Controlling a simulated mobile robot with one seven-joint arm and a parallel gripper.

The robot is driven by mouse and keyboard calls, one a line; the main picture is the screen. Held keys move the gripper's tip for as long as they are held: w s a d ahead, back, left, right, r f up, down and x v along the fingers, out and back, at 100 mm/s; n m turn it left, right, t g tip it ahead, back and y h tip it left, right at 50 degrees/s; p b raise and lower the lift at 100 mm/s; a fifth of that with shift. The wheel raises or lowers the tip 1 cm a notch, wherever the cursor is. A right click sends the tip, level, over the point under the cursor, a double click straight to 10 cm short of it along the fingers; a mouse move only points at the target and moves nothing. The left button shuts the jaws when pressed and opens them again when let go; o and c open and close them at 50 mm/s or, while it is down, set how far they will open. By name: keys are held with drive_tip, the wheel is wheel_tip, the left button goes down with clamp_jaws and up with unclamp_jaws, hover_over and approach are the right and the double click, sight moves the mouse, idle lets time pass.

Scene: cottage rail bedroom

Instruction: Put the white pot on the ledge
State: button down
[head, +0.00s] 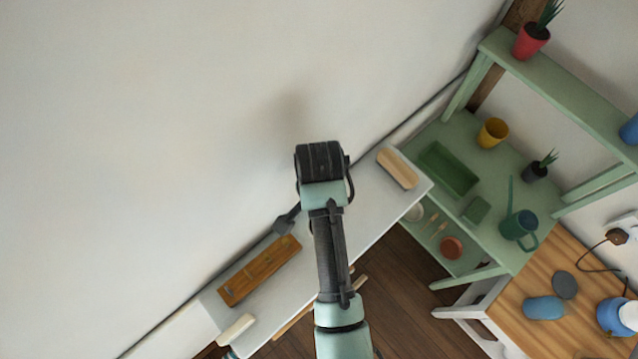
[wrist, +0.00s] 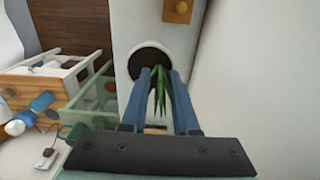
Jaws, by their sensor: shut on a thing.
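In the wrist view, the white pot (wrist: 147,57) shows as a dark round soil top with green spiky leaves, its pale body hard to tell from the white surface behind. My gripper (wrist: 158,74) is shut on it, with the leaves between the blue fingers; the exact contact is hard to see. In the head view my arm hides the pot and fingers. The white ledge (head: 376,212) runs along the wall beneath my wrist. Whether the pot touches it cannot be told.
On the ledge lie a wooden tray (head: 260,270), a wooden block (head: 398,168) and a pale block (head: 235,328). The wall borders the ledge closely.

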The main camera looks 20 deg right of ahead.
drive_tip(key=shift+f, duration=2.15)
drive_tip(key=c, duration=0.7)
unclamp_jaws()
drive_tip(key=shift+f, duration=0.15)
wheel_tip(320, 180, up, 11)
drive_tip(key=shift+r, duration=0.1)
drive_tip(key=shift+r+p, duration=0.6)
drive_tip(key=shift+p, duration=0.1)
